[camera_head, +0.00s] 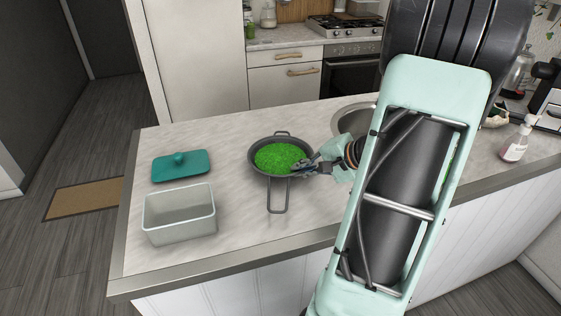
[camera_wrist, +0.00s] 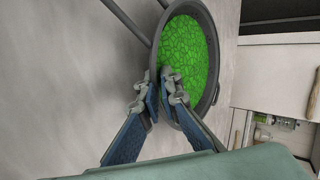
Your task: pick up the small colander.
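The small colander (camera_head: 277,196) is a dark grey round bowl with a long loop handle toward the counter's front edge and a small loop at the back. It is upright, with a bright green mass (camera_head: 279,158) inside. My gripper (camera_head: 299,168) is at its right side in the head view. In the wrist view the colander (camera_wrist: 211,98) fills the upper middle, and my gripper (camera_wrist: 155,92) has one finger inside the rim and one outside. The fingers are close together on the rim wall. The colander appears to rest on the counter; I see no clear gap beneath.
A pale rectangular bin (camera_head: 180,222) and a teal lid (camera_head: 181,166) with a knob lie left of the colander on the counter (camera_head: 235,225). A sink (camera_head: 352,117) is behind my arm. A soap bottle (camera_head: 516,145) stands at right. Counter between bin and colander is clear.

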